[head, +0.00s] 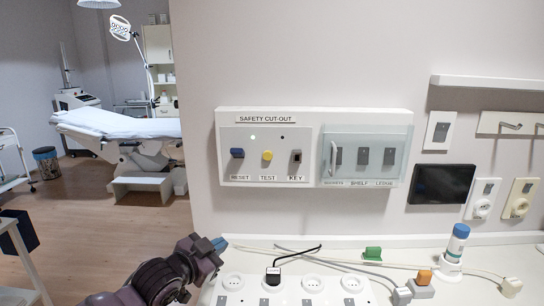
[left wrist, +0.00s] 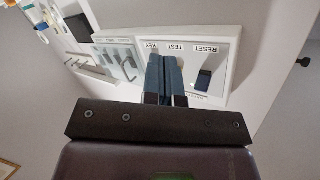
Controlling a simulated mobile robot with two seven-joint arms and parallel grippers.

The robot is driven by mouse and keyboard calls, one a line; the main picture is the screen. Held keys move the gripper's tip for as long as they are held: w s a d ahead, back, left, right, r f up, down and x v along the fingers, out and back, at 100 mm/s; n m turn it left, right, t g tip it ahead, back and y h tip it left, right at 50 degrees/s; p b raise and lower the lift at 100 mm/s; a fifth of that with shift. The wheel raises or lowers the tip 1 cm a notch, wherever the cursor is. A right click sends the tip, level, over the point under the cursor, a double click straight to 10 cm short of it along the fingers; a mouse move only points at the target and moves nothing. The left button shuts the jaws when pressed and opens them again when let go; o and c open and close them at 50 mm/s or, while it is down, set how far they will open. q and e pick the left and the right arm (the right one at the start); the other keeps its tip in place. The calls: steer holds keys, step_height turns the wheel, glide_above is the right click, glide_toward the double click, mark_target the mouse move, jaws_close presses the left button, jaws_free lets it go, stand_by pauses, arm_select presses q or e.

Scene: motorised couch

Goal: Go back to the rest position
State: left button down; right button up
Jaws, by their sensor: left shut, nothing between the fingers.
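My left gripper (head: 219,244) comes in from the lower left in the head view, low in front of the wall and below the safety cut-out panel (head: 226,150). Its blue fingers are together and empty. In the left wrist view the shut fingers (left wrist: 166,80) point at the panel, which shows upside down behind them. My right gripper is not in view.
Below the panel, a counter holds a white socket strip (head: 250,299) with a black plug (head: 273,277), cables and a blue-capped bottle (head: 457,245). A dark screen (head: 441,184) hangs at the right. A couch (head: 120,124) stands in the room at left, with open floor before it.

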arm_select(q)
steer(key=s+a+f+n+y, duration=0.3)
steer(key=s+a+f, duration=0.2)
steer(key=s+f, duration=0.4)
steer(key=s+a+f+n+g+y, duration=0.1)
steer(key=s+a+f+n+y, duration=0.1)
steer(key=s+a+f, duration=0.3)
steer(key=s+a+f+n+g+y, duration=0.1)
steer(key=s+a+f+n+y, duration=0.2)
steer(key=s+f, duration=1)
steer(key=s+a+n, duration=0.2)
steer(key=shift+s+a+f+y, duration=0.2)
steer(key=shift+s+f+y, duration=0.1)
steer(key=shift+f, duration=0.1)
